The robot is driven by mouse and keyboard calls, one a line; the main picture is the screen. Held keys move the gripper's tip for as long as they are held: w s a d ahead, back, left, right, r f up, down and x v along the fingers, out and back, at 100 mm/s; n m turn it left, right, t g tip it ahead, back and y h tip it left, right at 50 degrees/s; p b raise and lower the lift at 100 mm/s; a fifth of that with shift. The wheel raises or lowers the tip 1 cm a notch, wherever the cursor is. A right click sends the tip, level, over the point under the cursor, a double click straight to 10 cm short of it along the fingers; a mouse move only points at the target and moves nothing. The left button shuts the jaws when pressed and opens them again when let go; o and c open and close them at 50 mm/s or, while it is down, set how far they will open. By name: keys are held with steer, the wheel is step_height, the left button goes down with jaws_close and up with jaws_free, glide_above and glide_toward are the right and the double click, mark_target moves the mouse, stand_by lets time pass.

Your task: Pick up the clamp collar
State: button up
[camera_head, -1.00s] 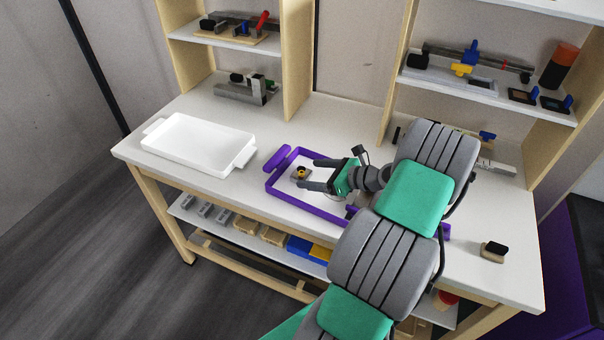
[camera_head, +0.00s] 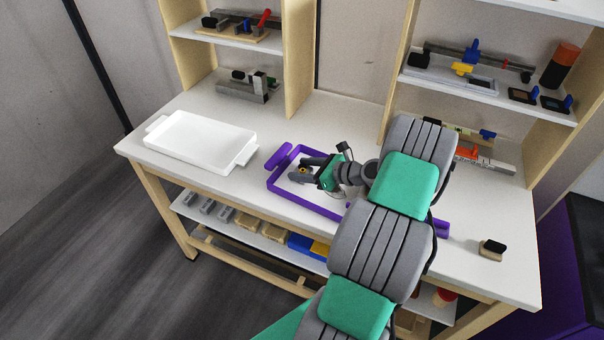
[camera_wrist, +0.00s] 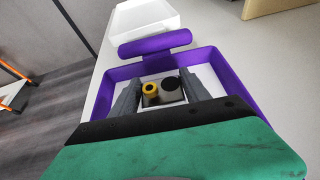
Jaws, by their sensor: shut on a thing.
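The clamp collar (camera_wrist: 171,94) appears to be the small grey piece with a dark round top and a yellow ring beside it in the wrist view. It is inside the purple tray (camera_wrist: 219,72), between the two fingers of my gripper (camera_wrist: 161,92). In the head view only a little yellow of the clamp collar (camera_head: 304,169) shows between the fingers. My gripper (camera_head: 302,173) is low in the left part of the purple tray (camera_head: 318,207), shut on this piece. Its lower part is hidden by my gripper in the wrist view.
An empty white tray (camera_head: 160,155) stands to the left on the white table (camera_head: 258,185). A small black-topped block (camera_head: 492,250) lies at the right. Shelves with fixtures (camera_head: 470,65) rise behind. The purple tray's walls surround my gripper closely.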

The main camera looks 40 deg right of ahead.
steer(key=c, duration=0.8)
steer(key=shift+o, duration=0.2)
